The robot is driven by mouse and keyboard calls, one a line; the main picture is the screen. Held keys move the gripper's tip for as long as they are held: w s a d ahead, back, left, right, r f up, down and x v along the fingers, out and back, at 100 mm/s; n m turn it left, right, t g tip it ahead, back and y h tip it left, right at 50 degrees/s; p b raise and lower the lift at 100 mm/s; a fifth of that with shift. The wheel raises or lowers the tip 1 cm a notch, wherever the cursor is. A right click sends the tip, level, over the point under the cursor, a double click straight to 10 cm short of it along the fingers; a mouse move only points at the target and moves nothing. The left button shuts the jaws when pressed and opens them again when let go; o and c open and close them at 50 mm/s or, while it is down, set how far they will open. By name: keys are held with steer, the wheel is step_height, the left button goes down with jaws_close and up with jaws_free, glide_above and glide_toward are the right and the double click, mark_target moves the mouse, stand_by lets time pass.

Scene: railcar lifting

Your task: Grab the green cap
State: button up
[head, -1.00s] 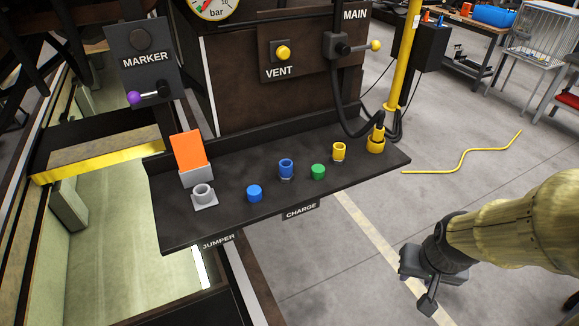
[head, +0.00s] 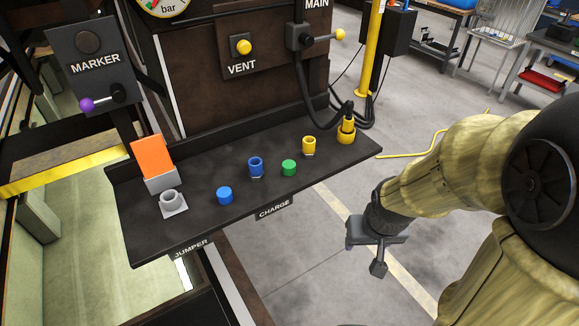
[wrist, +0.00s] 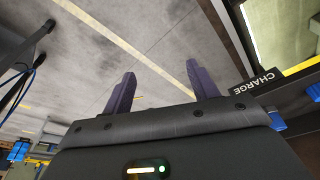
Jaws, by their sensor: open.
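The green cap (head: 289,167) stands on the dark shelf (head: 190,226), between the blue socket (head: 256,167) and the yellow socket (head: 309,146). My gripper (head: 378,258) is off the shelf's right front side, over the floor, apart from the cap. In the wrist view my gripper's two fingers (wrist: 163,88) are spread with nothing between them. The green cap cannot be made out in the wrist view; the shelf's edge with the CHARGE label (wrist: 256,82) shows at the right.
A blue cap (head: 224,195) and a grey socket (head: 171,202) stand left on the shelf. A yellow hose fitting (head: 347,130) with a black hose stands at its right end. An orange block (head: 152,157) rises at the left.

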steer(key=w+a+f+n+t+h+p, duration=0.25)
steer(key=w+a+f+n+p, duration=0.4)
steer(key=n, duration=0.75)
steer(key=w+a+r+n+t+y+p, duration=0.2)
steer(key=a+r+n+t+p, duration=0.2)
steer(key=n, duration=0.8)
steer(key=w+a+r+n+t+y+p, duration=0.2)
steer(key=n+p, duration=0.5)
steer(key=n, duration=0.4)
steer(key=a+r+t+y, duration=0.1)
steer(key=a+r+t, duration=0.1)
steer(key=a+r, duration=0.1)
steer(key=shift+w+r+n+p, duration=0.25)
steer(key=shift+n+p, duration=0.05)
steer(key=shift+n, duration=0.1)
steer(key=b+x, duration=0.2)
steer(key=b, duration=0.2)
steer(key=b+x, duration=0.2)
steer(key=b, duration=0.3)
steer(key=shift+a+f, duration=0.2)
steer(key=shift+a, duration=0.05)
